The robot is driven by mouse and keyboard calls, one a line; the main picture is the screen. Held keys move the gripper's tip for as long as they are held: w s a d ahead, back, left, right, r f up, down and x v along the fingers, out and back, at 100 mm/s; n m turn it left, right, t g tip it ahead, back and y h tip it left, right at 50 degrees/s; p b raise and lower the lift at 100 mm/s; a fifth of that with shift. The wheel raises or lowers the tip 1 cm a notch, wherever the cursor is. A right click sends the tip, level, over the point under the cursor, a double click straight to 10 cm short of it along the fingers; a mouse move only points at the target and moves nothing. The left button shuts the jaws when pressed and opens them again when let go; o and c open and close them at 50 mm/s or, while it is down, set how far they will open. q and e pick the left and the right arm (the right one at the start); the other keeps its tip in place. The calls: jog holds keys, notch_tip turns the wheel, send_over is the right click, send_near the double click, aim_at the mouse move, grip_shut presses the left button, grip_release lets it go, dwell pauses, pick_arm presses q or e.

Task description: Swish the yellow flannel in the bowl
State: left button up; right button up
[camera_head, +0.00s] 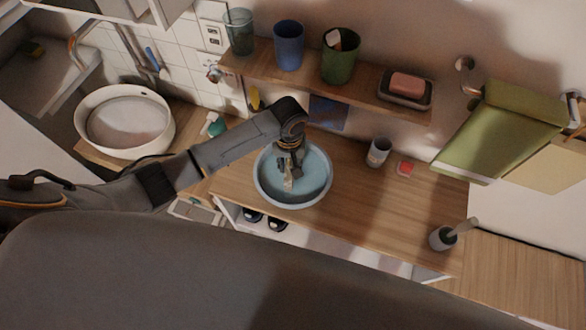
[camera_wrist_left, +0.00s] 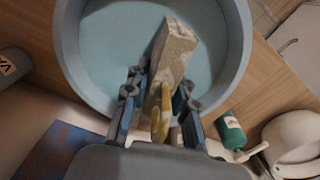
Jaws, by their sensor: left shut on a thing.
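The blue-grey bowl (camera_head: 318,190) stands on the wooden counter, and its pale blue inside fills much of the left wrist view (camera_wrist_left: 110,45). I cannot tell the depth of any water. My left gripper (camera_head: 286,170) reaches down over the bowl, inside its rim. It is shut on a pale, yellowish flannel (camera_wrist_left: 174,50), which sticks out past the fingertips over the bowl's inside. The flannel looks beige, with brighter yellow between the fingers (camera_wrist_left: 162,88). It shows small in the head view (camera_head: 288,186). Whether it touches the bowl's bottom is unclear. My right gripper is out of view.
A wooden shelf (camera_head: 355,92) with cups and a soap dish (camera_head: 405,90) hangs behind the bowl. A grey cup (camera_head: 378,152) and a small red item (camera_head: 404,168) stand to the right. A white basin (camera_head: 125,122) is at left.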

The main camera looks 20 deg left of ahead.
pick_arm(q)
jog(key=shift+d, duration=0.55)
jog(key=shift+a, duration=1.1)
jog(key=shift+d, duration=1.1)
jog(key=shift+a, duration=0.1)
notch_tip(320, 180, up, 13)
dwell(0.9)
dwell(2.6)
